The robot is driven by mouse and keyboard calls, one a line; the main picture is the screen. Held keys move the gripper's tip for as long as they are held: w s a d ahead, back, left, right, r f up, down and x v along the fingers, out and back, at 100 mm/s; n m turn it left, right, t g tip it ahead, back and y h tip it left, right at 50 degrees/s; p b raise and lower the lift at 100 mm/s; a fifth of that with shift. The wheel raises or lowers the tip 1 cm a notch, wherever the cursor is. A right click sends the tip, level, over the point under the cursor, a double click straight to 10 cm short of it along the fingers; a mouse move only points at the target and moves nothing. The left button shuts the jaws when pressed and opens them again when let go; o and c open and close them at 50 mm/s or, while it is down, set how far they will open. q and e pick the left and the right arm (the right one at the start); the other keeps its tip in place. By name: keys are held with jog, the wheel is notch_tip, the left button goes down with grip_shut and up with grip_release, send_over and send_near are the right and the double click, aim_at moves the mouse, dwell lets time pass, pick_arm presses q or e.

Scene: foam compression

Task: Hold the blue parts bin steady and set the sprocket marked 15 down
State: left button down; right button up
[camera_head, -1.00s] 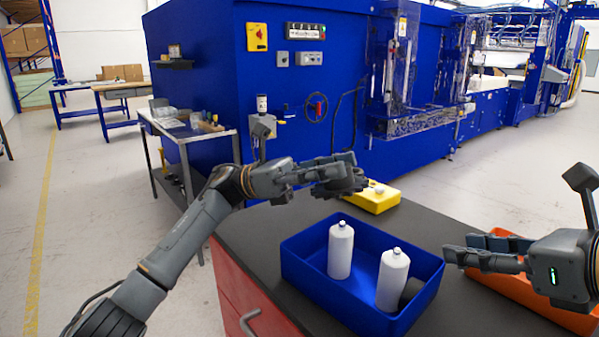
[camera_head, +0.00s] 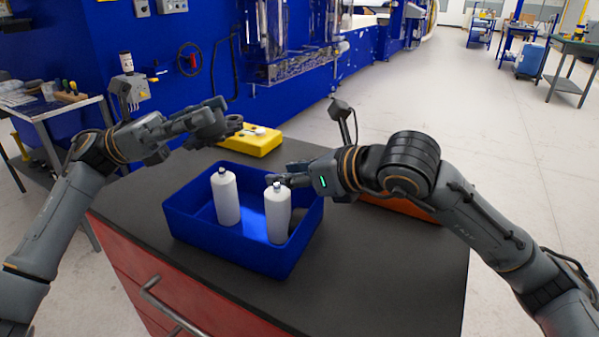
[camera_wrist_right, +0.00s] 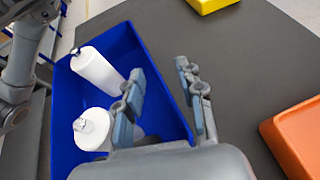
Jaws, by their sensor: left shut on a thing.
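The blue parts bin (camera_head: 190,235) stands on the dark tabletop and also shows in the right wrist view (camera_wrist_right: 165,75). Two white bottles (camera_head: 227,200) (camera_head: 277,213) stand inside it. My left gripper (camera_head: 226,118) is above the table, behind the bin and beside the yellow container. It is shut on a dark round part (camera_head: 208,124), seemingly the sprocket; its marking cannot be read and the fingers partly cover it. My right gripper (camera_head: 285,177) is open at the bin's right wall. In the wrist view one finger is over the bin's inside and the other outside; the wall lies between.
A yellow container (camera_head: 262,142) with small pale items sits behind the blue bin. An orange bin (camera_head: 400,207) is at the right, partly behind my right arm; it shows in the wrist view too (camera_wrist_right: 300,140). The tabletop (camera_head: 400,270) is clear at the front right.

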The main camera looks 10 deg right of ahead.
pick_arm(q)
jog(key=shift+r, duration=0.1)
pick_arm(e)
grip_shut()
pick_arm(q)
jog(key=d+r+t, duration=0.1)
jog(key=r+t+y, duration=0.1)
jog(key=r, duration=0.1)
jog(key=d+r+n+t+y, duration=0.1)
jog(key=r, duration=0.1)
jog(key=shift+d, duration=0.3)
jog(key=shift+d+f+t, duration=0.1)
jog(key=shift+f+t, duration=0.2)
jog(key=shift+f, duration=0.05)
notch_tip(320, 180, down, 9)
jog(key=shift+w+r, duration=0.1)
jog(key=shift+r, duration=0.05)
